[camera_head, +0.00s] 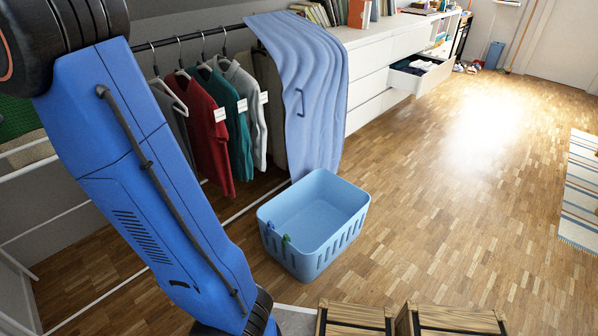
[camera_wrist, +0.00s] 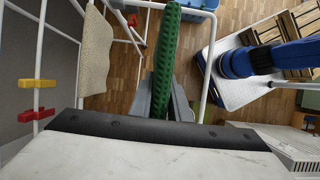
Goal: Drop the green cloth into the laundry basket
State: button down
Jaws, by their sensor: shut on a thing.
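The green cloth (camera_wrist: 166,45) is a narrow, textured strip in the wrist view, running up from my gripper (camera_wrist: 160,98). My gripper is shut on its near part. Its far end meets a white rack bar near the top of the picture; I cannot tell whether it rests on that bar. Part of the cloth (camera_head: 14,118) also shows at the left edge of the head view, behind my blue arm. The laundry basket (camera_head: 334,228) is light blue and open, and stands on the floor. Its edge shows in the wrist view (camera_wrist: 200,4). My gripper is outside the head view.
A white drying rack (camera_wrist: 43,35) carries a beige cloth (camera_wrist: 95,50) and red and yellow pegs (camera_wrist: 37,83). A clothes rail with shirts (camera_head: 205,130) and a blue sheet (camera_head: 310,90) stands behind the basket. Wooden crates (camera_head: 355,318) are in front.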

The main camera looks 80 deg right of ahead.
aim_at(315, 223)
jog(key=k+z, duration=0.1)
jog(key=z, duration=0.35)
jog(key=k+z, duration=0.1)
jog(key=z, duration=0.35)
jog(key=l+z, duration=0.1)
jog(key=z, duration=0.35)
jog(key=k+l+z, duration=0.15)
jog(key=z, duration=0.3)
